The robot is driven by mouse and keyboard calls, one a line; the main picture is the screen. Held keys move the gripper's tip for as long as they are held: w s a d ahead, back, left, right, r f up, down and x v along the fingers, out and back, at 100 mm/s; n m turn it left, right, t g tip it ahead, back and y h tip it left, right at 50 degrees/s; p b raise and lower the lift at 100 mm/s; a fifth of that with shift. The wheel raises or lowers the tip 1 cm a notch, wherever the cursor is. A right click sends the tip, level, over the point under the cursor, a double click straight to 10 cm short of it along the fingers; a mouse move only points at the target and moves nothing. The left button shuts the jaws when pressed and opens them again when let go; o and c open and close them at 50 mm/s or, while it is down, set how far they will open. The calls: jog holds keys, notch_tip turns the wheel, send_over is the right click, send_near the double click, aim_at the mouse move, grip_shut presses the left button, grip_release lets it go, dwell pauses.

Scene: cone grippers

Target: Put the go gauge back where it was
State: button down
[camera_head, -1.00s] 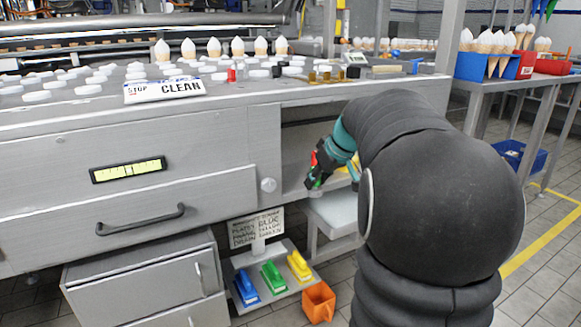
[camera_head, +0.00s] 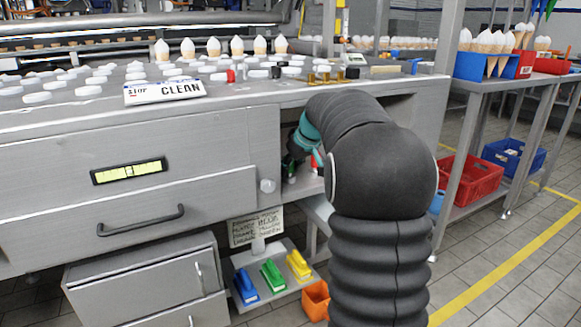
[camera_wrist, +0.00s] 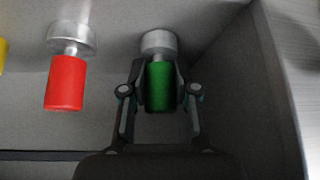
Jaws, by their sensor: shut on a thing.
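The go gauge (camera_wrist: 160,84), taken as the green-handled one with a round metal end, is between my gripper's fingers in the wrist view. My gripper (camera_wrist: 158,92) is shut on its green handle. The metal end (camera_wrist: 158,42) is beyond the fingertips, close to a grey surface; I cannot tell if it touches. In the head view my gripper (camera_head: 290,166) is inside the open bay under the counter, at its left side, mostly in shadow and partly hidden by my arm. A red-handled gauge (camera_wrist: 65,83) is to the left in the wrist view, apart from my gripper.
A dark side wall (camera_wrist: 262,80) stands close to the right of my gripper in the wrist view. A yellow thing (camera_wrist: 2,56) is cut off at the left edge. The counter front (camera_head: 220,125) borders the bay. A red crate (camera_head: 468,180) stands on the right shelf.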

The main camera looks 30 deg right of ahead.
jog(key=shift+f, duration=0.1)
jog(key=c, duration=0.9)
grip_release()
jog(key=shift+o, duration=0.2)
jog(key=v, duration=0.5)
jog(key=s+d, duration=0.3)
jog(key=s, duration=0.9)
jog(key=s+a, duration=0.5)
jog(key=a, duration=0.6)
jog(key=s+a+f, duration=0.3)
jog(key=s+a, duration=0.1)
jog(key=s, duration=0.2)
jog(key=s+a+f+m+h, duration=0.1)
jog(key=s+a+f, duration=0.2)
jog(key=s, duration=0.3)
jog(key=s+a+f+m, duration=0.1)
jog(key=s+a+f, duration=0.3)
jog(key=s+a, duration=0.1)
jog(key=shift+s+g+b, duration=0.3)
jog(key=shift+s+g, duration=0.1)
jog(key=shift+s, duration=0.2)
